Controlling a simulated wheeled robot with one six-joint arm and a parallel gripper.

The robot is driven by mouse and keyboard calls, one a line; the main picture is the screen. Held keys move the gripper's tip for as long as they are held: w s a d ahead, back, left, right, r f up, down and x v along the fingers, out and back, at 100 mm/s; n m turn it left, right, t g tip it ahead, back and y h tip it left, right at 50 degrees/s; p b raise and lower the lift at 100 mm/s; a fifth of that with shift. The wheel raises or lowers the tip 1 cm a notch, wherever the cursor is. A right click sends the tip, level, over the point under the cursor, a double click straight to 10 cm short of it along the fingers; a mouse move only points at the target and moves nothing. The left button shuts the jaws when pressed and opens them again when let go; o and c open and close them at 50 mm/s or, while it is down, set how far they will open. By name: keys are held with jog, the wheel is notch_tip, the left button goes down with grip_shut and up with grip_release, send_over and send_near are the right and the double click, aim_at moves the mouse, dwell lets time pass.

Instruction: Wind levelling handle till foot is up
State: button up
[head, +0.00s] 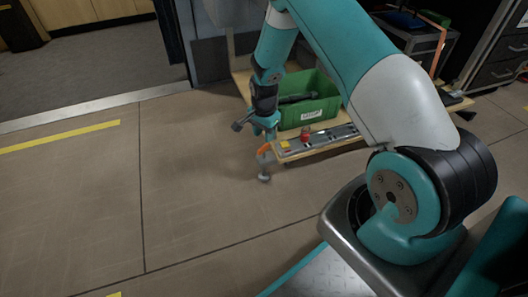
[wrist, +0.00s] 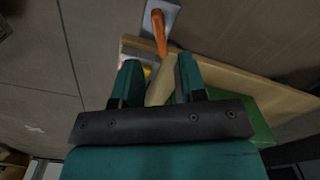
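The orange levelling handle (head: 265,150) is at the near left corner of a low wooden bench, just below my gripper (head: 269,133). A small grey foot (head: 264,178) shows under it, at or close to the floor; I cannot tell whether it touches. In the wrist view, the handle (wrist: 159,32) stands beyond the fingertips on a grey plate (wrist: 160,13). My gripper (wrist: 158,66) is open, its two fingers apart, with the pale bench edge behind the gap. The handle is not between the fingers.
The wooden bench (head: 330,147) carries a green crate (head: 311,98) and a metal rail with a red knob (head: 305,134). A dark cabinet (head: 500,55) stands at the right. The floor (head: 190,185) left of the bench is clear.

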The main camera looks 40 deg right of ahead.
aim_at(264, 146)
notch_tip(264, 146, down, 6)
jog(key=shift+f+b, duration=0.1)
jog(key=shift+b, duration=1.15)
grip_shut()
